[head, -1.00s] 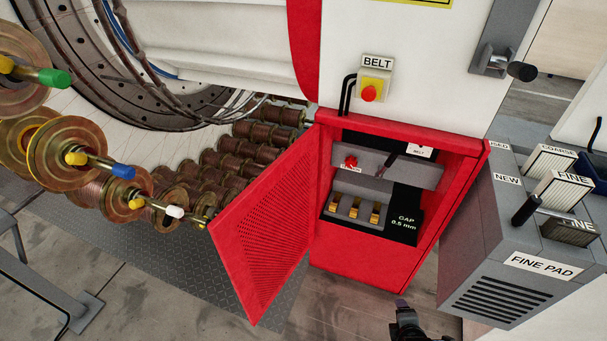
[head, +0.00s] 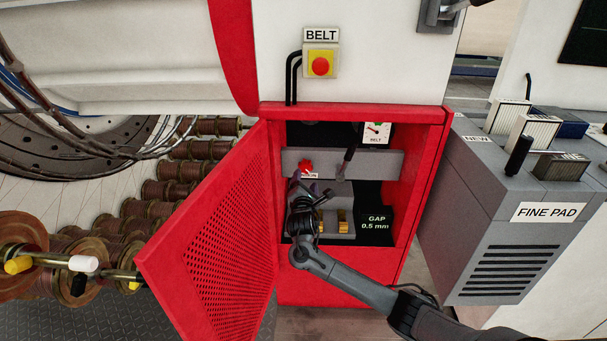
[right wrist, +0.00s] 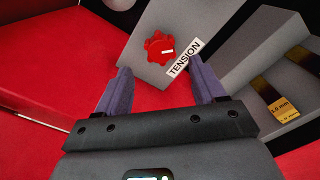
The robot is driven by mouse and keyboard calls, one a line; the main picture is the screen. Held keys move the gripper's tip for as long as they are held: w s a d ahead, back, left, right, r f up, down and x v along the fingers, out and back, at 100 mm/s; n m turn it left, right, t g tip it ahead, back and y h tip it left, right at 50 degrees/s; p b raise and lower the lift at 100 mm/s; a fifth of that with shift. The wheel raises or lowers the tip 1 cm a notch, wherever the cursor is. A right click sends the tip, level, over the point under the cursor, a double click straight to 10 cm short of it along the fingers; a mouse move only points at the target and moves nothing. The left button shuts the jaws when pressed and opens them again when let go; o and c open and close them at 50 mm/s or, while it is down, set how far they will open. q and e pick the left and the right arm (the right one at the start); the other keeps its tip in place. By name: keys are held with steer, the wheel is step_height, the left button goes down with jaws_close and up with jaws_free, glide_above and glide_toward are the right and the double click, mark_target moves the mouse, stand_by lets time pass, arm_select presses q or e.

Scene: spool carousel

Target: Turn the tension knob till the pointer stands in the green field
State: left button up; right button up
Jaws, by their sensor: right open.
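The red tension knob (head: 305,167) sits on a grey bar inside the open red cabinet. In the right wrist view the knob (right wrist: 160,48) has a white mark and a TENSION label (right wrist: 185,58) beside it. The belt gauge (head: 377,131) is a small white dial at the cabinet's upper right; its pointer is too small to read against the fields. My right gripper (head: 306,190) is open, just below and in front of the knob. In the wrist view its two purple fingertips (right wrist: 163,78) are apart, with the knob beyond the gap, not held. My left gripper is not in view.
A black-handled lever (head: 347,158) juts out right of the knob. The perforated red door (head: 215,240) stands open at left. A grey FINE PAD box (head: 500,240) stands at right.

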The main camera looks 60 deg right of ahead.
mark_target(306, 168)
steer(key=b+x, duration=0.4)
steer(key=x, duration=0.4)
steer(key=shift+a+f+b, duration=0.1)
steer(key=shift+f+b, duration=0.05)
steer(key=shift+b, duration=0.15)
steer(key=shift+w+d, duration=0.35)
steer(key=shift+d, duration=0.2)
